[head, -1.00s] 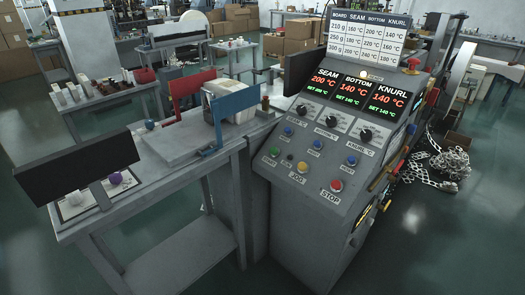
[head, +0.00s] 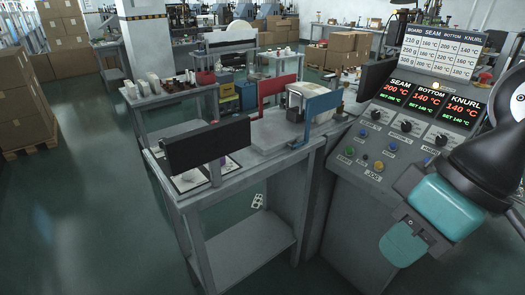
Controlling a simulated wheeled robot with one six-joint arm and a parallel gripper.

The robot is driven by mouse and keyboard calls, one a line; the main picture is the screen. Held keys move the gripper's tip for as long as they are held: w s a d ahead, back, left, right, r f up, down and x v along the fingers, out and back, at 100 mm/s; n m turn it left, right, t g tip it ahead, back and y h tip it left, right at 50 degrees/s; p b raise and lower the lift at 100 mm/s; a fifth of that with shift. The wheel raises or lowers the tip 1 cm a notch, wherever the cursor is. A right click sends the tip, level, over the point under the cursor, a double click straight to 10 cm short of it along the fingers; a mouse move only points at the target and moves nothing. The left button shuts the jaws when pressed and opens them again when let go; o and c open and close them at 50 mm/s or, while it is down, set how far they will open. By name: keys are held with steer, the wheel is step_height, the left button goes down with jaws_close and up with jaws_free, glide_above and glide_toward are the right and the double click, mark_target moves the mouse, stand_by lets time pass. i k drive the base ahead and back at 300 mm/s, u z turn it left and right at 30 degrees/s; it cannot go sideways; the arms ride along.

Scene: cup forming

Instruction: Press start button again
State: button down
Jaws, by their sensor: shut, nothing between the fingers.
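The control panel (head: 340,188) stands right of centre, a sloped grey console. Its green start button (head: 349,150) is at the lower left of the button row, in plain view. A yellow jog button (head: 379,165) sits to its right. My gripper (head: 402,243) comes in from the right, dark with teal parts, in front of the panel's lower right. It appears shut and empty, below and right of the start button, apart from it in the picture. My arm hides the stop button and the panel's right side. Whether the gripper touches the panel cannot be told.
A grey table (head: 262,170) adjoins the panel on the left, with a black plate (head: 208,145), a red plate (head: 277,90) and a blue plate (head: 322,104) standing up. Cardboard boxes (head: 347,50) stand behind. The floor at left is open.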

mark_target(349, 150)
steer(key=u, duration=0.55)
steer(key=i, duration=1)
